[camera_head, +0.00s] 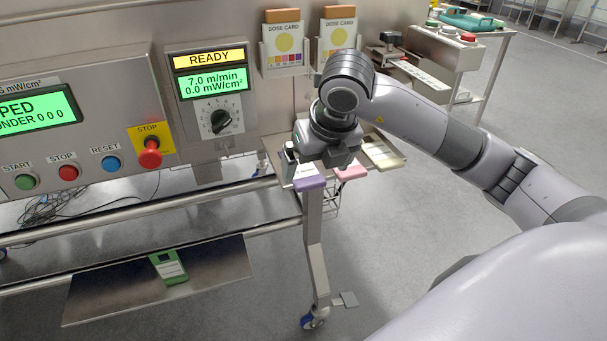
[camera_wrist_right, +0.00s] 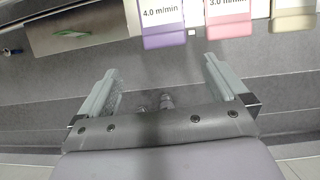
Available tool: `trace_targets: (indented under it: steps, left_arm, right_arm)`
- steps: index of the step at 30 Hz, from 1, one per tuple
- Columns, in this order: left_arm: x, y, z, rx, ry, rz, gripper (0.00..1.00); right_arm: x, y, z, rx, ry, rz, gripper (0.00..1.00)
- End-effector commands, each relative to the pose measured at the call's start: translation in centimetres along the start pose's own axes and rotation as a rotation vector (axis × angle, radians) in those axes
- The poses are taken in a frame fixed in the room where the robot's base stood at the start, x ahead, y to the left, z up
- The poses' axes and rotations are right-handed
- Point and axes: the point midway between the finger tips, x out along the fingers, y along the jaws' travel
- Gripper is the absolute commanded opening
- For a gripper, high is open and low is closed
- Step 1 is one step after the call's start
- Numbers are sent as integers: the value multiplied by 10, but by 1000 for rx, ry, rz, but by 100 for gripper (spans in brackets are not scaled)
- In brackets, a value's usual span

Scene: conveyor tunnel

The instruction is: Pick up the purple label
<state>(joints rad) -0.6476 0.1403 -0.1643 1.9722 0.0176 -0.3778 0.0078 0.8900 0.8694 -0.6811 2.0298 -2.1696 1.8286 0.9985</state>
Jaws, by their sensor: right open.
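The purple label (camera_head: 310,184) is a flat card with a white face and a purple end, on a small metal shelf below the dose cards in the head view. It also shows at the top of the right wrist view (camera_wrist_right: 163,36), reading "4.0 m/min". My right gripper (camera_head: 316,162) is over the shelf and partly hides the label's far part. In the wrist view my right gripper (camera_wrist_right: 161,72) is open with nothing between its fingers. The purple end lies just beyond the fingertips in that picture, with no visible contact. My left gripper is not in view.
A pink label (camera_head: 350,172) reading "3.0 m/min" and a beige label (camera_head: 383,154) lie to the right of the purple one. The control panel with a red stop button (camera_head: 149,153) stands at left. A green object (camera_head: 167,267) lies on the lower plate (camera_head: 220,262).

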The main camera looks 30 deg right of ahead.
Motion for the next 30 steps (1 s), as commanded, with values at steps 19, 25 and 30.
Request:
trace_targets:
  steps: [19,25,30]
  left_arm:
    - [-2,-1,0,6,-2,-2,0]
    - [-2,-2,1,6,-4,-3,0]
    - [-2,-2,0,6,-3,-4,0]
  right_arm:
    - [67,-8,8,15,-16,-34,100]
    - [68,-8,8,15,-17,-33,100]
    - [68,-8,8,15,-17,-33,51]
